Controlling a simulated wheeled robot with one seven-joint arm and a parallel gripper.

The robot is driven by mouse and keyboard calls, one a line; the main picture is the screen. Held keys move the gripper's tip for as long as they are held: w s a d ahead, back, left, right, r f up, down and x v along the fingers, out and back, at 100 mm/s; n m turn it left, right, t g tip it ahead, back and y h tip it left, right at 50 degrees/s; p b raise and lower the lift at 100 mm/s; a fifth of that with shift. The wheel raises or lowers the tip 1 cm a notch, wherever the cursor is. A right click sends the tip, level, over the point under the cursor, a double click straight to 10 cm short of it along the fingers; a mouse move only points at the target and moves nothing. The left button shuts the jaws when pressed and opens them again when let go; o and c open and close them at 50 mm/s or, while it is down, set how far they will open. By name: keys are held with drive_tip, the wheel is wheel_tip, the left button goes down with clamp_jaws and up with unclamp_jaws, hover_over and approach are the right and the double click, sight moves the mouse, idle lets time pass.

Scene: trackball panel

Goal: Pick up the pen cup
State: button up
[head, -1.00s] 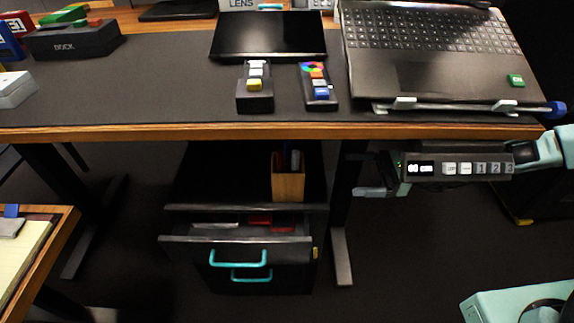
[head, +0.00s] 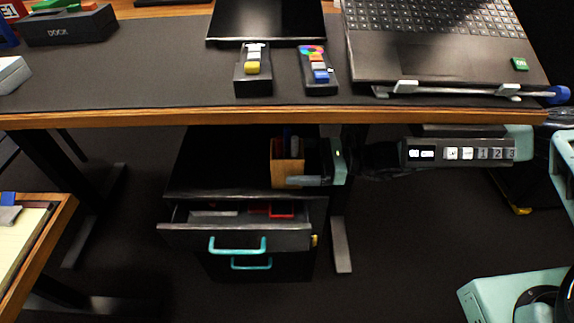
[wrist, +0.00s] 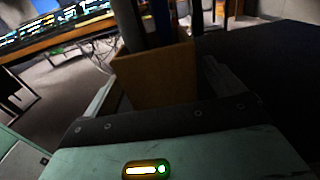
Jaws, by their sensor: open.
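The pen cup (head: 284,166) is a square wooden holder with several dark pens in it. It stands upright on top of the black drawer cabinet under the desk. My gripper (head: 304,181) has come in from the right at the cup's front right side. One finger shows across the cup's lower right; the far finger is hidden in the head view. In the wrist view the cup (wrist: 160,76) stands between the two open fingers, one on either side of it. I cannot tell whether either finger touches it.
The desk edge (head: 200,117) runs just above the cup and my arm. The cabinet's top drawer (head: 180,238) is pulled open, with red items inside. A desk leg (head: 340,245) stands right of the cabinet. A wooden side table (head: 45,243) is at lower left.

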drive_tip(key=shift+a, duration=1.4)
drive_tip(key=c, duration=1.2)
drive_tip(key=shift+o, duration=0.3)
